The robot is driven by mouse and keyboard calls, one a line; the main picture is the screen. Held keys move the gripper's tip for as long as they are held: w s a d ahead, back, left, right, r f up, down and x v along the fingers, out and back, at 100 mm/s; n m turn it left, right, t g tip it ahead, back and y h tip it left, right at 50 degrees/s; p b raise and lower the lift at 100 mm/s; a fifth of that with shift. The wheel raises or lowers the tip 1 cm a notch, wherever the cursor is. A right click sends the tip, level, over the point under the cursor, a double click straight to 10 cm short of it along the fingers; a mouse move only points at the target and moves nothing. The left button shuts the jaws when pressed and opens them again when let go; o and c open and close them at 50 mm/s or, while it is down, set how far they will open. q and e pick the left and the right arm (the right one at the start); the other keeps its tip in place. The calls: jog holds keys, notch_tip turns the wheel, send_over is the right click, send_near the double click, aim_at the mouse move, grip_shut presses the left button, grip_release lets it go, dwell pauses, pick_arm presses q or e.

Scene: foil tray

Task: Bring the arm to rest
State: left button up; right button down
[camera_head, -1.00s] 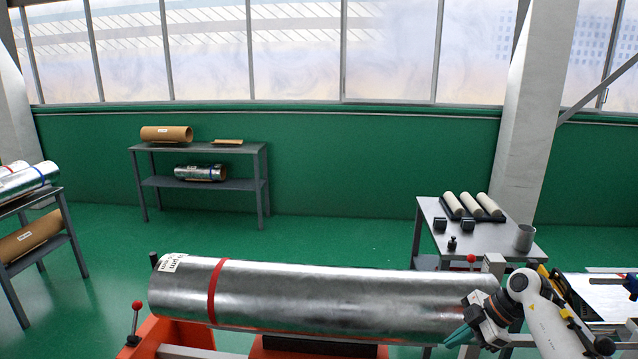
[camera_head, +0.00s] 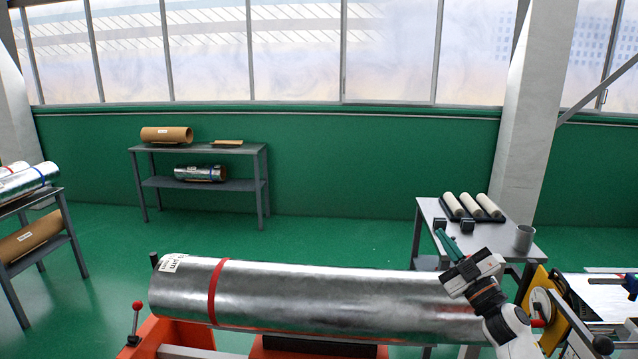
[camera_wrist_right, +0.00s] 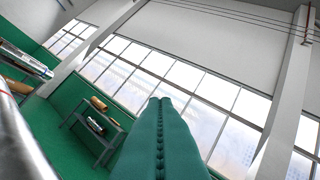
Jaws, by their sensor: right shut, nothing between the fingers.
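My right gripper (camera_head: 442,237) is at the right of the head view, over the right end of the big foil roll. Its green fingers point up and to the left and are shut with nothing between them. In the right wrist view the fingers (camera_wrist_right: 158,120) lie together along one seam, against the windows. The foil roll (camera_head: 330,294) lies level on an orange stand, with a red band near its left end. The gripper's fingers look clear of the roll. My left gripper is not in view.
A grey table (camera_head: 508,245) behind my right gripper bears several pale rollers (camera_head: 471,206), small black blocks and a grey cup (camera_head: 523,238). A shelf (camera_head: 200,148) with rolls stands at the back left, another rack (camera_head: 40,200) at the left edge. Green floor lies open between.

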jog(key=w+d+f+m+g+h, duration=0.35)
jog(key=d+f+m+h, duration=0.45)
jog(key=f+m+h, duration=0.3)
jog(key=s+a+f+g+b, duration=0.15)
jog(key=s+f, duration=0.35)
jog(key=f, duration=0.8)
jog(key=s+a+f+g+b, duration=0.1)
jog(key=s+f+g+b, duration=0.3)
jog(key=f, duration=1)
jog(key=s+a+f+g+p, duration=0.1)
jog(key=s+f, duration=0.6)
jog(key=f, duration=0.6)
jog(key=s+a+f+g+b, duration=0.2)
jog(key=s+f+g, duration=0.1)
jog(key=s+f, duration=0.85)
jog(key=s+a+f+g+b, duration=0.1)
jog(key=s+a+f+g, duration=0.1)
jog(key=s+f, duration=0.9)
jog(key=s+a+f+g, duration=0.1)
jog(key=s+f, duration=0.2)
jog(key=s, duration=0.6)
jog(key=s+a+f+g+b, duration=0.1)
jog(key=s+f+g, duration=0.1)
jog(key=s, duration=0.7)
jog(key=s+a+f+g+b, duration=0.1)
jog(key=s+f+g, duration=0.1)
jog(key=s, duration=0.7)
jog(key=shift+a+f+y, duration=0.25)
jog(key=shift+f+y, duration=0.05)
jog(key=shift+f, duration=0.5)
